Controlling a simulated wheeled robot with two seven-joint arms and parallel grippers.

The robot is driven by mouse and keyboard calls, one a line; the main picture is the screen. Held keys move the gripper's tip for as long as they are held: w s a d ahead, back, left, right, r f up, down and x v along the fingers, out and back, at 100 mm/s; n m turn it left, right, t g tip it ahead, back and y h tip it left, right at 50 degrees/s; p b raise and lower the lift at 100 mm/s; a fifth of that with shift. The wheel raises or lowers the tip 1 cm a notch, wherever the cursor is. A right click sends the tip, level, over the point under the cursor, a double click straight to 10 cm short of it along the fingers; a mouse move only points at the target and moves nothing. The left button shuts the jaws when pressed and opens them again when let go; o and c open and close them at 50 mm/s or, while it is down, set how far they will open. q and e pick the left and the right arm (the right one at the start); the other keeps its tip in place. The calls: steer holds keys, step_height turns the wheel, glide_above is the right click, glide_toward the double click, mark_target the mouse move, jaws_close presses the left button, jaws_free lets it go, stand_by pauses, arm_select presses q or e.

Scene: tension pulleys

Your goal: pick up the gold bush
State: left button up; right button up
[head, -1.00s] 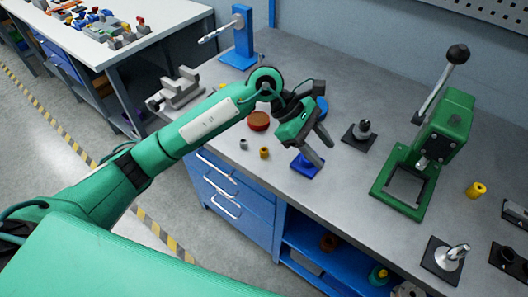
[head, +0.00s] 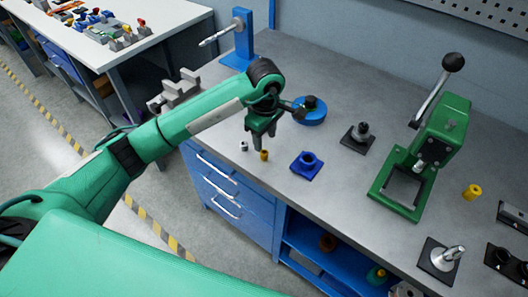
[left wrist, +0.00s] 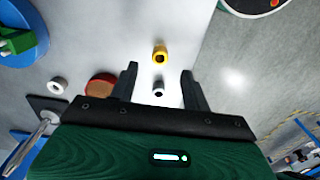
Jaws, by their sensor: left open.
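The small gold bush (head: 264,155) stands on the grey bench near its front edge. It also shows in the left wrist view (left wrist: 159,53), with a dark hole in its top. My left gripper (head: 262,146) is open and empty, pointing down close above and behind the gold bush. In the left wrist view its fingers (left wrist: 159,72) are spread on either side, and the gold bush appears just beyond the line of the tips. A small silver bush (head: 244,146) stands left of the gold one. My right gripper is not in view.
A blue square holder (head: 307,165) sits right of the gold bush. A round blue base (head: 311,112) is behind. A green press (head: 425,165) and a larger yellow cylinder (head: 473,191) stand at the right. A reddish disc (left wrist: 102,86) lies beside the left finger.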

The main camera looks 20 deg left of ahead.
mark_target(264, 152)
arm_select(q)
steer(key=shift+f, duration=0.55)
steer(key=shift+f+p, duration=0.6)
steer(key=shift+f, duration=0.05)
step_height(264, 152, down, 3)
steer(key=shift+a+p, duration=0.15)
steer(key=shift+p, duration=0.55)
steer(key=shift+f, duration=0.45)
jaws_close()
